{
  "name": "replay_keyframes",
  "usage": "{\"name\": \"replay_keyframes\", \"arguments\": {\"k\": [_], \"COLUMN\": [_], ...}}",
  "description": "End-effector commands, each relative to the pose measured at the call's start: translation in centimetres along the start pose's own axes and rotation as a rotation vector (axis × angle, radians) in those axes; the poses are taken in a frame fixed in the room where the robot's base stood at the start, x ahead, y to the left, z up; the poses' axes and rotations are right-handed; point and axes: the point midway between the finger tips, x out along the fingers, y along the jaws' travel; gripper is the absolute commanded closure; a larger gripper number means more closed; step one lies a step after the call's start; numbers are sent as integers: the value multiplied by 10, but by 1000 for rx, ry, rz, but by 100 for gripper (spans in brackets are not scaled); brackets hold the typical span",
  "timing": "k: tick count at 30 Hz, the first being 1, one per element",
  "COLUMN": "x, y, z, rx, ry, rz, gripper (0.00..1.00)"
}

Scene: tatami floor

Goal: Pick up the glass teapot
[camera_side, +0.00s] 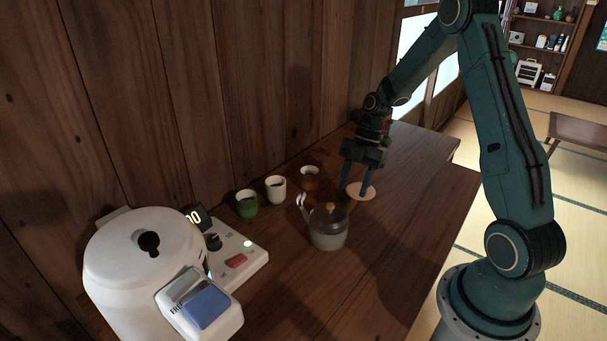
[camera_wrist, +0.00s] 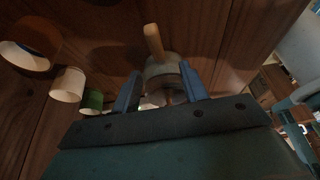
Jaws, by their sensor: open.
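The glass teapot (camera_side: 328,236), with a dark lid and brown wooden knob, stands upright on the wooden table in the side view. My gripper (camera_side: 359,187) points down behind it and to its right, apart from it. The jaws are open, above a pale round wooden piece (camera_side: 360,193). In the wrist view the two blue fingers (camera_wrist: 159,88) are spread, with a rounded shaded object and a pale wooden handle (camera_wrist: 154,42) between and beyond them. I cannot tell whether any of the teapot shows there.
A green cup (camera_side: 247,205), a white cup (camera_side: 276,190) and a brown cup (camera_side: 309,178) stand along the wooden wall. A white appliance (camera_side: 140,260) with a control panel fills the left front. The table (camera_side: 420,180) is mostly clear on the right.

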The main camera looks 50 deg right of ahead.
Motion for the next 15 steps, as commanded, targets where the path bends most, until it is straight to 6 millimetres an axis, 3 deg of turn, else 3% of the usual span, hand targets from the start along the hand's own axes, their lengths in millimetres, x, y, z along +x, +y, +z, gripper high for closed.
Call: {"name": "replay_keyframes", "arguments": {"k": [6, 15], "x": [22, 27], "y": [0, 0], "z": [0, 0], "rx": [0, 0], "ry": [1, 0], "rz": [-1, 0], "gripper": [56, 56]}}
